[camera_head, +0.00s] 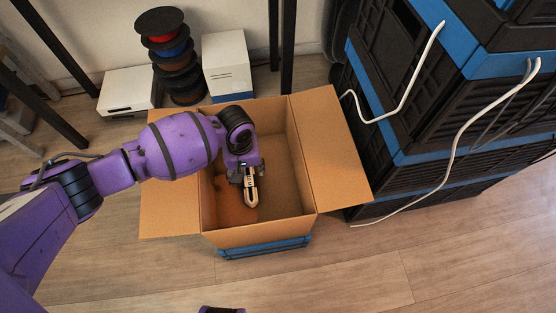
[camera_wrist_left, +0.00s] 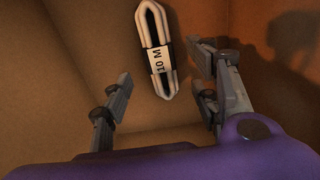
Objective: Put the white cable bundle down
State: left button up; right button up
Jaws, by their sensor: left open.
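The white cable bundle (camera_head: 251,188) is a flat loop with a dark band and a label. In the left wrist view, the bundle (camera_wrist_left: 156,30) shows "10 M" on its label and lies between and beyond the fingers, with gaps on both sides. My left gripper (camera_wrist_left: 163,72) is open. In the head view, my left gripper (camera_head: 247,178) reaches down into the open cardboard box (camera_head: 263,236), with the bundle just below it. I cannot tell whether the bundle touches the box floor.
The box flaps (camera_head: 328,146) are folded outward, and its right side inside is clear. Stacked black and blue crates (camera_head: 400,145) with hanging white cables (camera_head: 455,150) stand at right. Cable spools (camera_head: 172,60) and a white box (camera_head: 226,64) stand behind.

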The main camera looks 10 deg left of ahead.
aim_at(249, 181)
pick_arm(q)
notch_tip(249, 181, up, 5)
jog(key=shift+s+f+p, duration=0.1)
jog(key=shift+p, duration=0.75)
